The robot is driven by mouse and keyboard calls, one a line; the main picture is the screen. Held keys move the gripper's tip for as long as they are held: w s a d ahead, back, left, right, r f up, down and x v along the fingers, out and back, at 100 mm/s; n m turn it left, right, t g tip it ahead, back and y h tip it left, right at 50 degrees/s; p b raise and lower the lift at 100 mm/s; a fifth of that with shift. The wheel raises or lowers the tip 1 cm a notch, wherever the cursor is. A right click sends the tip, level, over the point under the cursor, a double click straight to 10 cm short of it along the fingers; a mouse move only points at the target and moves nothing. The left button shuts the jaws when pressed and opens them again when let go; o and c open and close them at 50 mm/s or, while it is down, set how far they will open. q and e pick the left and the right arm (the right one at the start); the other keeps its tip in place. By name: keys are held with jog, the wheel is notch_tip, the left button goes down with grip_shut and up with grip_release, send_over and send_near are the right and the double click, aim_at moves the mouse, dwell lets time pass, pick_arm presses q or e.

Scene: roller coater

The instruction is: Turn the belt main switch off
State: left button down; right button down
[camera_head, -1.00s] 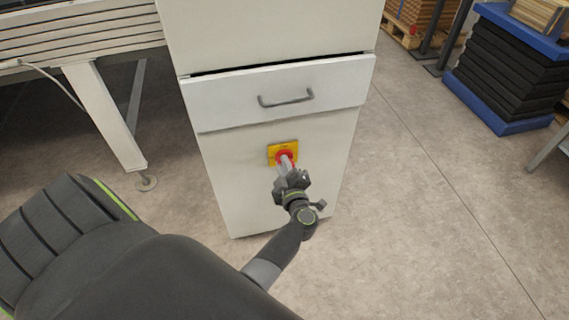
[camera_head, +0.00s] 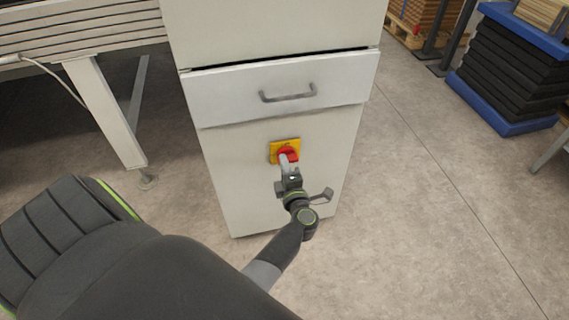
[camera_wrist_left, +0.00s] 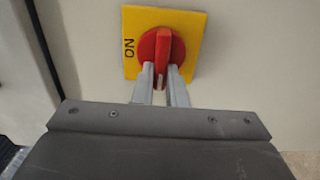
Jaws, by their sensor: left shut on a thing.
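The belt main switch is a red rotary knob (camera_head: 288,154) on a yellow plate (camera_head: 275,152), on the front of a white cabinet below a drawer. In the left wrist view the red knob (camera_wrist_left: 161,50) sits on the yellow plate (camera_wrist_left: 188,22), with "ON" printed at the plate's left side. The knob's grip bar stands nearly upright in that view. My left gripper (camera_head: 287,165) is at the knob; in the left wrist view its two grey fingers (camera_wrist_left: 162,80) are on either side of the bar's lower end, shut on it. My right gripper is not in view.
The white cabinet (camera_head: 225,170) has a drawer with a grey handle (camera_head: 288,93) above the switch. A conveyor frame leg (camera_head: 105,115) stands at the left. Stacked dark crates (camera_head: 510,70) stand at the back right.

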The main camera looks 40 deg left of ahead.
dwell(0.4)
pick_arm(q)
jog(key=c, duration=1.5)
grip_release()
jog(key=shift+o, duration=0.2)
